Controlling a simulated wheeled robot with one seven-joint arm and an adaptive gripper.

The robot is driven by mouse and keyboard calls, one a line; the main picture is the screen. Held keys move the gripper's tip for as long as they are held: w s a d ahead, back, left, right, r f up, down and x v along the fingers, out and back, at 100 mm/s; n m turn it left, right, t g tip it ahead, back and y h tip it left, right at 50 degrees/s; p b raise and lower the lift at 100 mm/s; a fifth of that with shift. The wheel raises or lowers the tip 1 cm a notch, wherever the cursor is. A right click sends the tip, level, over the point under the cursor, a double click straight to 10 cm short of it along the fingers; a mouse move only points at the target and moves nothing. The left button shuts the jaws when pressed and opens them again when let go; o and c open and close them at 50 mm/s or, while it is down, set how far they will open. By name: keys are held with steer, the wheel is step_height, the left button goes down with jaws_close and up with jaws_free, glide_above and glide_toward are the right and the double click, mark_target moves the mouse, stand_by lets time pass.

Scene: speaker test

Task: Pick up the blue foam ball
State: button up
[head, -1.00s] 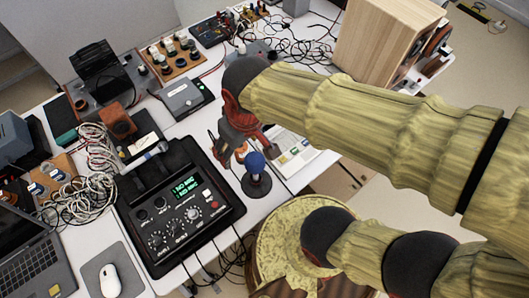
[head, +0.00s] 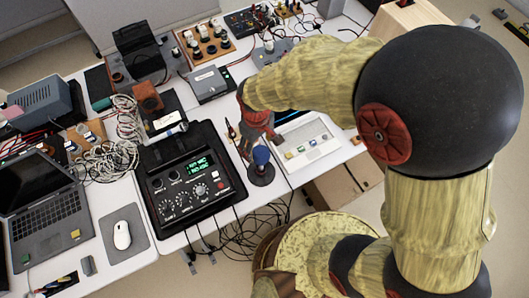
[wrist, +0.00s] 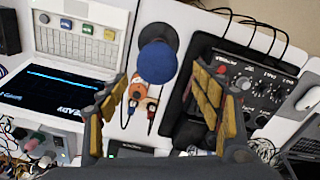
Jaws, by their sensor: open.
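The blue foam ball (head: 261,155) sits on a dark stand with a round base (head: 261,177), near the table's front edge, right of the black audio unit. In the wrist view the ball (wrist: 157,64) shows upper centre, partly covering its round base. My gripper (head: 258,138) is just behind and above the ball in the head view, partly hidden by its own links. In the wrist view my gripper (wrist: 163,92) is open, its yellow-padded fingers on either side below the ball in the picture. Nothing is held. I cannot tell whether a finger touches the ball.
The black audio unit (head: 186,180) with knobs and green display stands close left of the ball. A white device with keys (head: 306,138) lies close right. Small orange items (wrist: 148,96) lie between the fingers in the wrist view. A mouse (head: 122,235) lies further left.

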mark_target(260, 150)
steer(key=f, duration=0.4)
steer(key=f+b, duration=0.1)
steer(key=f, duration=0.1)
steer(key=shift+d, duration=0.25)
steer(key=shift+c, duration=1.1)
steer(key=c, duration=0.7)
steer(key=shift+c, duration=0.2)
